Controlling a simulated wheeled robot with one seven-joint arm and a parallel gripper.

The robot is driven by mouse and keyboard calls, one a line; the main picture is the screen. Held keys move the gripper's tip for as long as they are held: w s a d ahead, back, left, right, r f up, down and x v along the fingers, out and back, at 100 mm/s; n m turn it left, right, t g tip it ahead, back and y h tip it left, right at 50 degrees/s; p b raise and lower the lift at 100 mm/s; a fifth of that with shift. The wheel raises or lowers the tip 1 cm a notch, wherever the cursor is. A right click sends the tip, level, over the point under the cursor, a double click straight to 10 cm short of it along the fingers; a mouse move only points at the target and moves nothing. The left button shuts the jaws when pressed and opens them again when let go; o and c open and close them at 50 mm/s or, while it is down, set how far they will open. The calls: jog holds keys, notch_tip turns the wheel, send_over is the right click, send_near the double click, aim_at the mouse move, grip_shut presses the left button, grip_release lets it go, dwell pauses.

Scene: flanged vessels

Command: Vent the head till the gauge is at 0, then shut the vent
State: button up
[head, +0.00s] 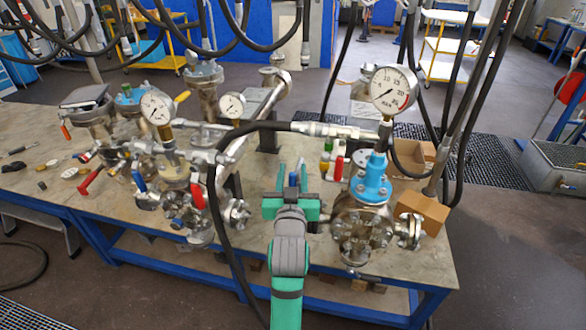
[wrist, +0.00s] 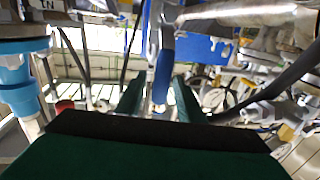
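My gripper (head: 291,178) is open, its two teal fingers pointing away over the table beside the right vessel. A blue lever handle (head: 292,180) shows between the fingers. In the wrist view the blue handle (wrist: 164,72) is between my fingers (wrist: 159,92), with gaps on both sides; I cannot tell whether it touches either. The right flanged vessel (head: 362,225) has a blue collar (head: 371,180) and a large white dial gauge (head: 393,90) above it. The gauge's numbers partly show, but its needle is too small to read surely. The valve body under the handle is mostly hidden.
More vessels with gauges (head: 158,107) crowd the table's left side. The front right tabletop is bare.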

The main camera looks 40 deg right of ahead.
jog(key=shift+x, duration=0.95)
grip_shut()
jog(key=shift+a, duration=0.1)
